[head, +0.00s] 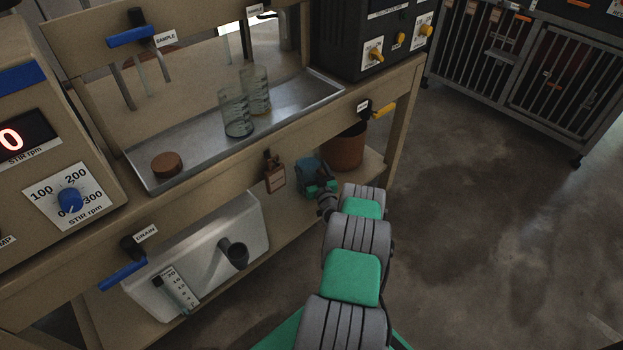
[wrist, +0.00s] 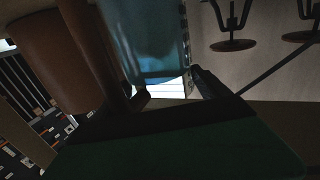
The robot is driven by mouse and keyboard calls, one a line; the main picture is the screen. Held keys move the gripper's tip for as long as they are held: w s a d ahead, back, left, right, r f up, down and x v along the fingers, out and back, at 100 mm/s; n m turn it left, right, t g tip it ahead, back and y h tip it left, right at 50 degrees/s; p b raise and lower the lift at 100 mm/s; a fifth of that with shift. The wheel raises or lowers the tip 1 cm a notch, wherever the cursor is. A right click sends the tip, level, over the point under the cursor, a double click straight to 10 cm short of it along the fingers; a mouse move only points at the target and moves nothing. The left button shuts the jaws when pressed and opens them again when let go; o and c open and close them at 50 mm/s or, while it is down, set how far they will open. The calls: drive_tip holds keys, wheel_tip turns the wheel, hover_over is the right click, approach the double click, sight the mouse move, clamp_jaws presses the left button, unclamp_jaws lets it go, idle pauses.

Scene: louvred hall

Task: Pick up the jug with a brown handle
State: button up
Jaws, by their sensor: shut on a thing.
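The jug is a blue, see-through vessel (head: 308,170) on the lower shelf of the bench, partly hidden by my gripper (head: 323,187). In the wrist view the jug (wrist: 147,40) fills the upper middle, with a dark brown upright bar, likely its handle (wrist: 92,45), on its left side. My gripper (wrist: 172,92) is shut on the jug. The dark image hides exactly which part the fingers hold. I cannot tell whether the jug's base is clear of the shelf.
A brown pot (head: 346,150) stands close behind the jug and looms at left in the wrist view (wrist: 48,60). A small brown bottle (head: 274,176) is left of the jug. The bench edge with valve handles runs above. Open floor (head: 480,220) lies to the right.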

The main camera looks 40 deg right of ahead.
drive_tip(key=c, duration=0.4)
drive_tip(key=shift+d+r, duration=0.1)
drive_tip(key=shift+r, duration=0.1)
drive_tip(key=shift+c, duration=0.5)
